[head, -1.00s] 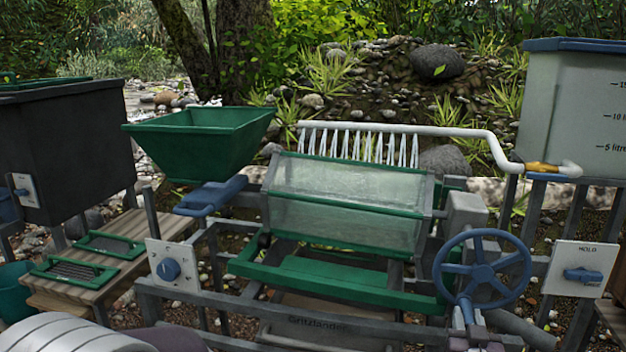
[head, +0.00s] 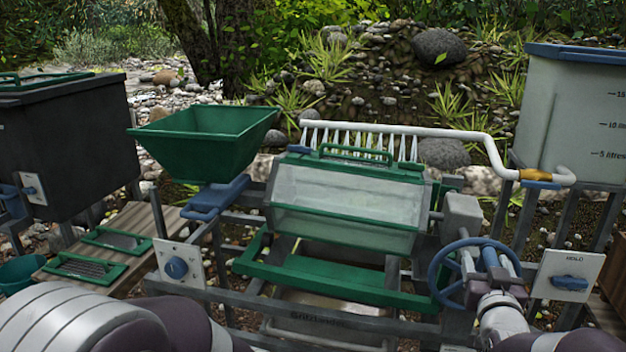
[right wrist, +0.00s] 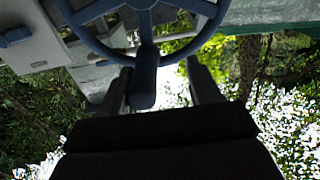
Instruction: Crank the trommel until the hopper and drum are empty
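The green hopper (head: 205,150) stands at the upper left of the trommel. Its visible inner walls look bare, but its bottom is hidden. The drum (head: 345,205) has clear, greyish panels in a green frame, with a green handle on top. I cannot tell what is inside it. The blue crank wheel (head: 440,275) is at the drum's right end and also shows in the right wrist view (right wrist: 205,35). My right gripper (head: 492,262) has its fingers on both sides of the wheel's blue handle (right wrist: 145,80), with a gap at one finger. My left gripper is out of view.
A white spray pipe (head: 450,132) runs behind the drum to a tank (head: 560,110) at right. Blue knobs sit on panels left (head: 177,268) and right (head: 570,283). A dark bin (head: 65,150) and a wooden bench (head: 155,222) are at left.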

